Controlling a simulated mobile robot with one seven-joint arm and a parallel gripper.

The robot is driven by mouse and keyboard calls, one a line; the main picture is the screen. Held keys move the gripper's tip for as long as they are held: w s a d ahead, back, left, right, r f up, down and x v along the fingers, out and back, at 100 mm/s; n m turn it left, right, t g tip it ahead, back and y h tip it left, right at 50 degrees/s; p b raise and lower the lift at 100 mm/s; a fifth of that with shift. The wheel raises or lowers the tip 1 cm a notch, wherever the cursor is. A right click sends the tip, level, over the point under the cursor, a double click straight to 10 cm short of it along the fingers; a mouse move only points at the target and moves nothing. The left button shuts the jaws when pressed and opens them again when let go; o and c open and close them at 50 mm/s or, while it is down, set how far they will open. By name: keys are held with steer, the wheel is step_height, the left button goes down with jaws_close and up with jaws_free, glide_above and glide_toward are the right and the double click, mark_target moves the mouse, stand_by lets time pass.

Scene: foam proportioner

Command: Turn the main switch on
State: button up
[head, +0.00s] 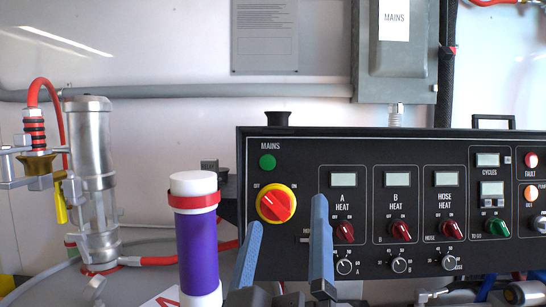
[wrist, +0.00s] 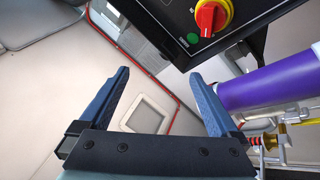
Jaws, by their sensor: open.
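The main switch (head: 276,204) is a red rotary knob on a yellow ring, below a green button or lamp (head: 267,162) under the word MAINS, at the left end of the black control panel (head: 300,150). OFF and ON are marked above it; the knob sits slanted, and I cannot tell which mark it points to. The switch also shows at the top of the wrist view (wrist: 211,18).
A purple and white cylinder with a red band (head: 197,245) stands just left of my gripper. A metal pump with a red hose (head: 88,150) is at the far left. Heat knobs (head: 344,232) and displays fill the panel to the right. A grey box (head: 396,60) hangs above.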

mark_target(275, 208)
steer(key=w+n+g+p, duration=0.2)
steer(key=w+n+p, duration=0.2)
steer(key=p, duration=0.6)
steer(key=w+f+n+g+p, duration=0.1)
steer(key=w+n+p, duration=0.4)
steer(key=n+p, duration=0.4)
steer(key=w+a+f+n+g+p, duration=0.1)
steer(key=w+n+p, duration=0.4)
steer(key=p, duration=0.6)
steer(key=shift+w+f+n+g, duration=0.15)
steer(key=shift+f+n+g, duration=0.1)
steer(key=shift+n+g, duration=0.65)
steer(key=c, duration=1.4)
steer(key=shift+o, duration=0.2)
